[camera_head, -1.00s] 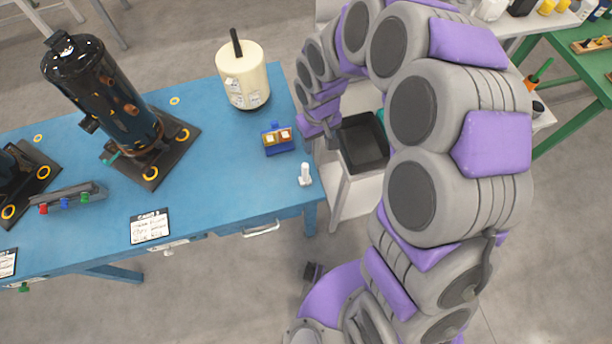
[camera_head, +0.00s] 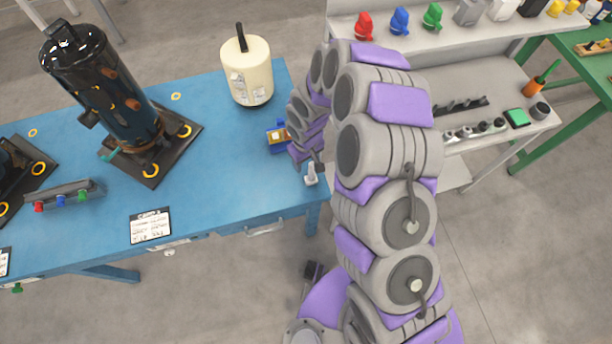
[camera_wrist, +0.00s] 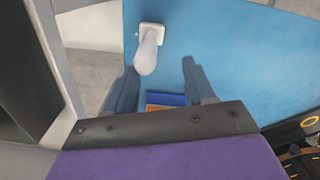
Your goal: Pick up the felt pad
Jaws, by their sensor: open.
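A small blue holder (camera_head: 274,136) with brownish-orange inserts sits near the right end of the blue table (camera_head: 210,150), partly hidden by my arm. It also shows in the wrist view (camera_wrist: 166,99), between my fingers and partly cut off by my wrist. I cannot tell whether a felt pad is among its inserts. A flat green square (camera_head: 516,117) lies on the grey bench at right; its material is unclear. My gripper (camera_wrist: 158,80) is open and empty, pointing down at the table's end by the holder.
A white peg on a square base (camera_head: 311,175) stands at the table's right edge; in the wrist view (camera_wrist: 150,50) it is just ahead of my fingers. A cream canister (camera_head: 246,72) stands behind the holder. A black compressor (camera_head: 100,85) stands left. The table's middle is clear.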

